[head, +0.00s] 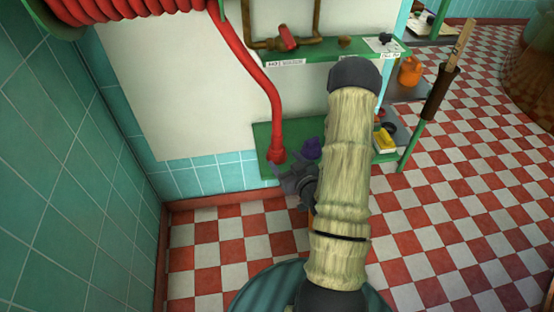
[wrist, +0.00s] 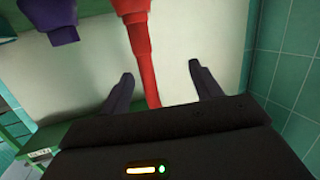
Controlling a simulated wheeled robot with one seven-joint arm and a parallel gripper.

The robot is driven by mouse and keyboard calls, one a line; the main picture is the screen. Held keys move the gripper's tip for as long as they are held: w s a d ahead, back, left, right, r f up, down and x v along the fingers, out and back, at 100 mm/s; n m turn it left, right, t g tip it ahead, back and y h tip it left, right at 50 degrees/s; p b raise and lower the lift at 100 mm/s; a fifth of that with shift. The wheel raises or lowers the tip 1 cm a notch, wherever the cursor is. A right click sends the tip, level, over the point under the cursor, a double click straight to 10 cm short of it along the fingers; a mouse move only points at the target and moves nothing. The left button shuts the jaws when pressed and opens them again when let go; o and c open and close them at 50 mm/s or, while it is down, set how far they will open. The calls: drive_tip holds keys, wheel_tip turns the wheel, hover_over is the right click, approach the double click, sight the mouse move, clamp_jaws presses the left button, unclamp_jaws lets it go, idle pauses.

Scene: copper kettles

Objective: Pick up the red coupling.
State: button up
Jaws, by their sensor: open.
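The red coupling (head: 278,154) is at the lower end of a red hose (head: 266,85), upright on the green lower shelf. In the wrist view the coupling's wide red end (wrist: 131,8) is at the top edge, partly cut off, and the red hose runs down the picture from it. My gripper (head: 284,176) is open and close to the coupling in the head view. In the wrist view its two fingers (wrist: 162,78) are spread, with red showing between them, nearer the left finger. Whether it lies fully between the jaws in depth, I cannot tell.
A purple fitting (head: 312,148) stands just right of the coupling; it also shows in the wrist view (wrist: 58,22). A green upper shelf (head: 330,72) with pipework is above. A teal tiled wall (head: 60,160) rises at left. A yellow item (head: 385,140) is farther right.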

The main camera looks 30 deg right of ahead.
drive_tip(key=s+d+f+t+b, duration=0.1)
drive_tip(key=s+d+f+m+t+h, duration=0.1)
drive_tip(key=shift+s+d+f+m+b, duration=0.1)
drive_tip(key=shift+s+f+m+b, duration=0.05)
drive_tip(key=shift+f+m+b, duration=0.2)
drive_tip(key=b, duration=0.9)
approach(278, 141)
drive_tip(key=w, duration=0.8)
drive_tip(key=shift+w+d+f, duration=0.1)
drive_tip(key=shift+w+d, duration=0.1)
drive_tip(key=shift+w, duration=0.15)
drive_tip(key=shift+w, duration=0.1)
